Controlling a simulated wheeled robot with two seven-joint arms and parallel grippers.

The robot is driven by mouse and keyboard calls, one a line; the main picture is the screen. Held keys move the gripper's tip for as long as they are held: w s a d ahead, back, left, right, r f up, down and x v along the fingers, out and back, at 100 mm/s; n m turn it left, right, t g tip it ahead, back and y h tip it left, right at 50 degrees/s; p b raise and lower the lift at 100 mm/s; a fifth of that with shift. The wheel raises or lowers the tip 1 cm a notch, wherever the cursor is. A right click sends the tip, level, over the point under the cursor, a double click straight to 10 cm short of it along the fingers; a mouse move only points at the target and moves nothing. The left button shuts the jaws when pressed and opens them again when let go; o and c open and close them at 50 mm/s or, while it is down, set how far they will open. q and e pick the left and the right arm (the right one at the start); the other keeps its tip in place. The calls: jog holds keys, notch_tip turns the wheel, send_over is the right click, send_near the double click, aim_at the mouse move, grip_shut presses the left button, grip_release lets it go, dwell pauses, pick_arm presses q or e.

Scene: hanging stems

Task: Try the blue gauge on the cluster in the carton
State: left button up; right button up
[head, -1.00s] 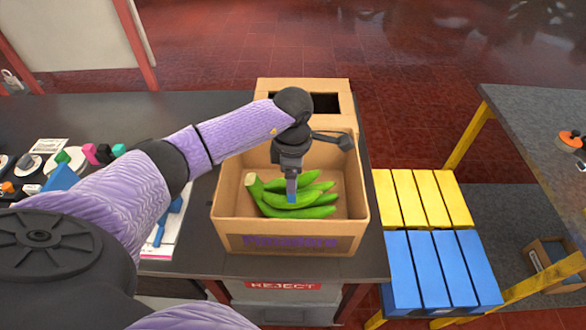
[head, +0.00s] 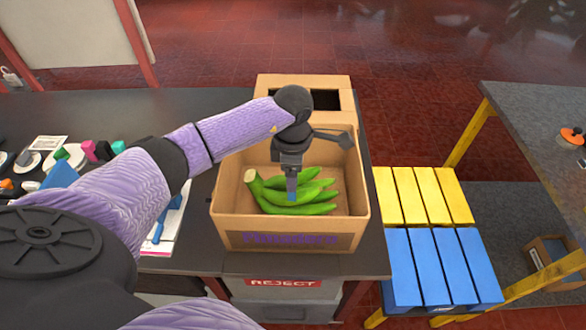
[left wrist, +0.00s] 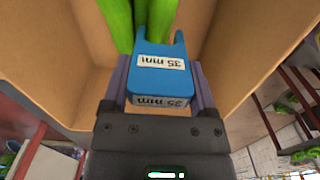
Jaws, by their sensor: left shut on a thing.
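A cluster of green bananas (head: 270,192) lies in the open cardboard carton (head: 232,241), its cut stem end toward the left. My left gripper (head: 291,192) points down into the carton over the cluster. It is shut on the blue gauge, which shows as a small blue patch (head: 292,197) against the fruit. In the left wrist view the blue gauge (left wrist: 158,80) has two prongs and labels reading "35 mm". Green fingers (left wrist: 120,22) show at and between its prongs; I cannot tell whether they touch. My right gripper is not in view.
A grey bin marked REJECT (head: 283,284) is below the table's front edge. Yellow (head: 420,195) and blue slats (head: 440,265) stand to the right. Several small coloured items and a white sheet (head: 165,235) lie on the dark table at left. The carton walls surround the gripper closely.

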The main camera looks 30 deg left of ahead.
pick_arm(q)
jog(key=shift+f+b, duration=1.5)
jog(key=shift+f, duration=0.3)
dwell(0.7)
jog(key=shift+r, duration=0.15)
dwell(0.4)
notch_tip(320, 180, up, 8)
jog(key=p, duration=0.6)
jog(key=shift+r+p, duration=0.1)
jog(key=shift+p, duration=0.2)
jog(key=shift+r, duration=0.15)
